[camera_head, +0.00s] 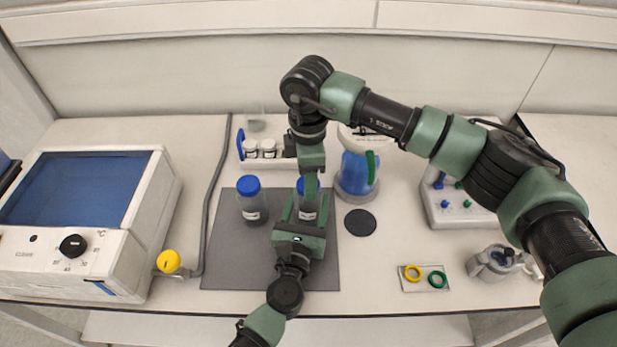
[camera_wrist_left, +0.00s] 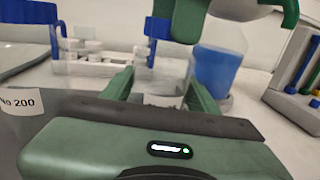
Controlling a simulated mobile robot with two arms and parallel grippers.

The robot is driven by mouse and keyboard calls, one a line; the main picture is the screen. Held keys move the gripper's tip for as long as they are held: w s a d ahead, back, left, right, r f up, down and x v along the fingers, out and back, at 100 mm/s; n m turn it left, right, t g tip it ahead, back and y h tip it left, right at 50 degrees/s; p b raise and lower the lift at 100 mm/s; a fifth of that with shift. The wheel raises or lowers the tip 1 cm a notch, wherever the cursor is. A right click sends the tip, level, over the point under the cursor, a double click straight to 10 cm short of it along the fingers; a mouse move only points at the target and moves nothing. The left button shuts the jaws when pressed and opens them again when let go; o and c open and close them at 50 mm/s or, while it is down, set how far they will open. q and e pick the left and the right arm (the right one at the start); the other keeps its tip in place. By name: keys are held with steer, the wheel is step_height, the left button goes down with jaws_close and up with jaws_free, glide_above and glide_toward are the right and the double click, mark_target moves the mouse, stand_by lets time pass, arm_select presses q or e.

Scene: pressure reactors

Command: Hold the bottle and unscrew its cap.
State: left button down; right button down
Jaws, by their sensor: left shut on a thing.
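A clear bottle with a blue cap stands on the dark mat (camera_head: 225,275); its label shows in the head view (camera_head: 307,214). My left gripper (camera_head: 308,210) is shut around this bottle's body from the front. In the left wrist view, the bottle (camera_wrist_left: 162,99) sits between my left fingers, its blue cap (camera_wrist_left: 157,28) above them. My right gripper (camera_head: 312,180) points down from above at the cap and covers part of it. The right fingertips are mostly hidden, so I cannot tell whether they grip the cap.
A second blue-capped bottle (camera_head: 252,205) stands close left on the mat. Behind are a white rack with small jars (camera_head: 268,149) and a flask of blue liquid (camera_head: 358,172). A black disc (camera_head: 360,222) lies right of the mat. A bath unit (camera_head: 85,215) fills the left.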

steer(key=n, duration=0.4)
steer(key=shift+n, duration=0.3)
steer(key=n, duration=0.4)
steer(key=shift+n, duration=0.3)
steer(key=n, duration=0.6)
steer(key=shift+r+n, duration=0.1)
steer(key=shift+n, duration=0.3)
steer(key=n, duration=0.6)
steer(key=shift+n, duration=0.4)
steer(key=n, duration=0.6)
steer(key=shift+n, duration=0.4)
steer(key=n, duration=0.4)
steer(key=shift+n, duration=0.3)
steer(key=n, duration=0.6)
steer(key=shift+n, duration=0.4)
steer(key=n, duration=0.6)
steer(key=shift+w+r+n, duration=0.1)
steer(key=shift+n, duration=0.2)
steer(key=n, duration=0.5)
steer(key=shift+r, duration=0.2)
steer(key=shift+r, duration=0.9)
